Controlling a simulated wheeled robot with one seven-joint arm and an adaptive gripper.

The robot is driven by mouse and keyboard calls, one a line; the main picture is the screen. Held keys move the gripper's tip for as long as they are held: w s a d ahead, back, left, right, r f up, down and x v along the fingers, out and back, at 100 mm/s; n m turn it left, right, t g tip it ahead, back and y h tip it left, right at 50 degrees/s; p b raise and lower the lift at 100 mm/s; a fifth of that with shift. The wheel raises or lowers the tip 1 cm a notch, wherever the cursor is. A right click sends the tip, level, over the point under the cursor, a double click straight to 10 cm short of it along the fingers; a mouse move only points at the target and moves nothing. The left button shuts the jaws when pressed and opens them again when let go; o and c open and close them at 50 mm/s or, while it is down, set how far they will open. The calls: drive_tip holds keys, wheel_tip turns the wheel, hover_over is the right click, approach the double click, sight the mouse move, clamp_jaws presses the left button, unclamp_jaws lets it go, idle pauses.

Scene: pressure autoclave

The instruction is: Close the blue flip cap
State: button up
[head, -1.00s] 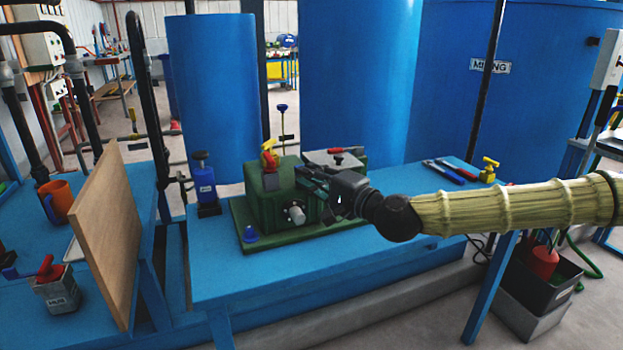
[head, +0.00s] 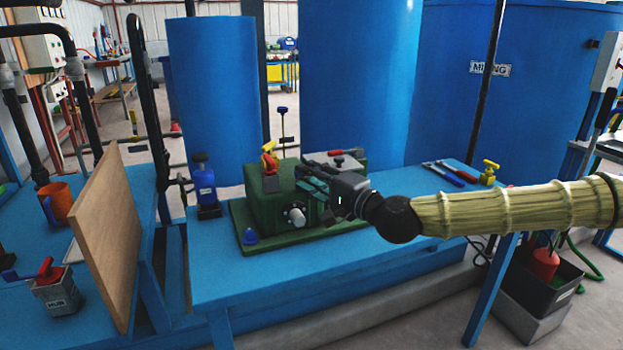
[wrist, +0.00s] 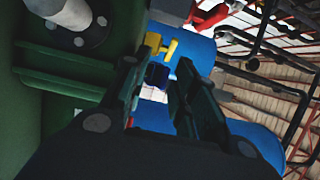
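A small blue cap-like piece (head: 250,238) sits at the front left corner of the green base plate (head: 275,238). I cannot tell for sure that it is the flip cap, or whether it is open. My gripper (head: 305,172) is beside the upper right part of the green box (head: 268,208), away from that blue piece. In the wrist view my gripper (wrist: 158,90) has its dark fingers apart. A small dark blue part (wrist: 157,75) shows beyond the gap, and a yellow handle (wrist: 155,45) shows behind it. I see nothing held.
A red-and-yellow valve (head: 269,162) stands on the green box, and a pale round knob (head: 296,216) sticks out of its front. Pliers-like tools (head: 447,172) lie at the right. The front of the blue table (head: 300,270) is clear.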

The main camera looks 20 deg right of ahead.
drive_tip(key=shift+s+f, duration=0.1)
drive_tip(key=shift+f, duration=0.05)
drive_tip(key=v, duration=0.7)
drive_tip(key=shift+s+d, duration=0.25)
drive_tip(key=shift+s, duration=0.1)
idle(0.4)
idle(0.4)
